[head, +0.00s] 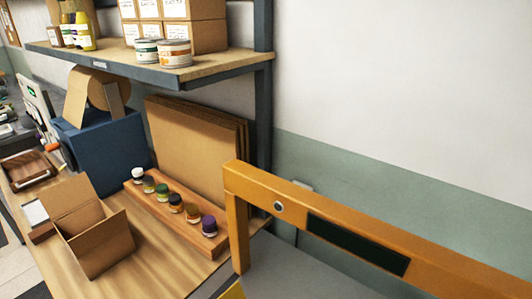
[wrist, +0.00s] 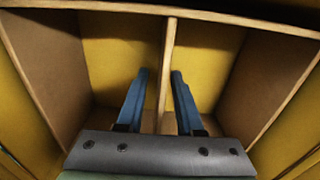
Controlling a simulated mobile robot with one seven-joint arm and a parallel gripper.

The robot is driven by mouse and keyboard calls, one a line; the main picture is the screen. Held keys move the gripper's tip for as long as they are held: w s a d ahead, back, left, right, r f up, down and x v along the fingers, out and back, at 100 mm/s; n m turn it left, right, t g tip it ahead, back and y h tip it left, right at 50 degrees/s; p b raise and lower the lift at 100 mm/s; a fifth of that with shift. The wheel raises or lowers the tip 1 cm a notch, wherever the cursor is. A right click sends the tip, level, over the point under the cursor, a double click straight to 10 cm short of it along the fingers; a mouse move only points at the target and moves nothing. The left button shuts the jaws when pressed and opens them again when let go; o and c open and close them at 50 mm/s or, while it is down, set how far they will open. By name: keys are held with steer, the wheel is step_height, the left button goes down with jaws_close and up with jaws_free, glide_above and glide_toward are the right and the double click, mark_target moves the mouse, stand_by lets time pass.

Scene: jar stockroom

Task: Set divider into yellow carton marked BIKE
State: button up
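In the wrist view I look down into the yellow carton (wrist: 112,58), whose yellow walls show around brown cardboard panels. The divider (wrist: 166,60) has a thin middle panel, with brown panels standing left and right of it. It appears to be inside the carton; whether it rests on the bottom I cannot tell. My gripper (wrist: 160,76) has one blue finger on each side of the middle panel, with gaps visible between fingers and panel. It looks open. The BIKE marking is not visible. The head view does not show my gripper.
In the head view an orange frame (head: 345,226) stands at front right. A wooden bench (head: 165,262) holds an open cardboard box (head: 98,245), a rack (head: 168,205) of small jars and a blue box (head: 105,150). Flat cardboard (head: 190,145) leans behind, under a shelf (head: 150,65).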

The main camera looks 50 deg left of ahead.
steer(key=shift+r, duration=0.1)
step_height(320, 180, up, 13)
steer(key=shift+r+p, duration=0.1)
steer(key=shift+p, duration=0.35)
stand_by(0.5)
